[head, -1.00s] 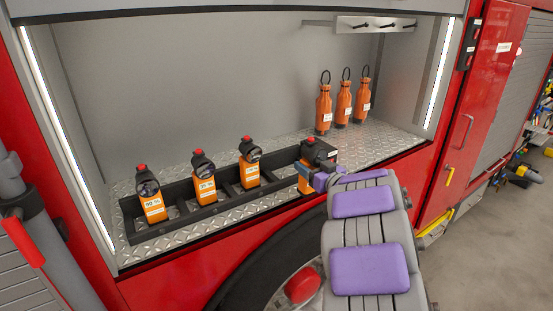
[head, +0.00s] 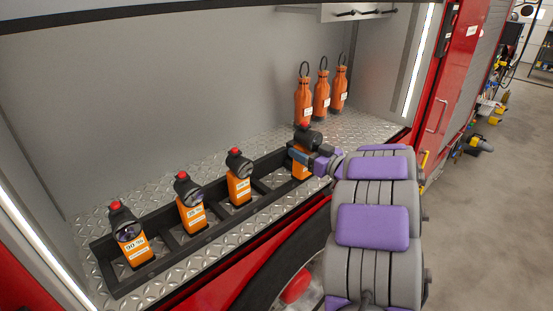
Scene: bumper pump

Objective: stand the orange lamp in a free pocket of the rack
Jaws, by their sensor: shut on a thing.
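The black rack (head: 163,266) runs along the metal shelf of the red truck's open locker. Three orange lamps with black heads and red tops stand in it: one at the left end (head: 138,251), one further right (head: 192,213) and one near the middle (head: 239,187). My gripper (head: 303,158) is at the rack's right end, shut on another orange lamp (head: 301,170). This lamp is upright. Its base is at the rack's right end, and I cannot tell whether it rests on the floor of the pocket. My gripper hides part of the lamp.
Three orange bottles with loops (head: 322,99) stand on the tread-plate shelf (head: 372,135) behind and right of the held lamp. The locker's right wall (head: 393,60) is beyond them. A shelf lip borders the front. Gaps show between the lamps in the rack.

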